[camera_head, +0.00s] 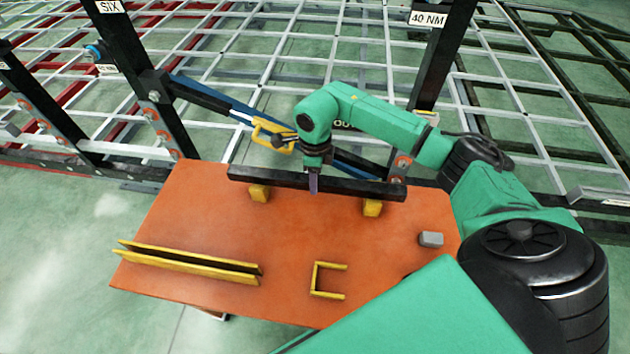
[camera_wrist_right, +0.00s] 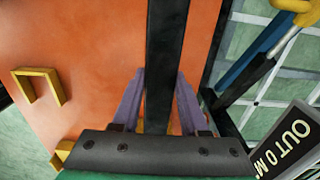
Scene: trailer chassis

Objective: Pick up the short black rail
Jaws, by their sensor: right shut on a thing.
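The short black rail (camera_head: 270,180) lies across the far part of the orange table (camera_head: 210,230) in the head view, over two yellow blocks (camera_head: 260,192) (camera_head: 372,207). My right gripper (camera_head: 313,185) points down at the rail's middle. In the right wrist view the black rail (camera_wrist_right: 166,60) runs between the two purple-grey fingers of my right gripper (camera_wrist_right: 160,105), which are shut on it. From these views I cannot tell whether the rail is lifted clear of the blocks. My left gripper is not in view.
A long yellow channel (camera_head: 190,262), a yellow U-shaped bracket (camera_head: 327,280) and a small grey block (camera_head: 431,239) are on the table. Black posts (camera_head: 145,75) and a white metal frame (camera_head: 260,60) stand behind. A yellow-handled tool (camera_head: 270,132) is just beyond the rail.

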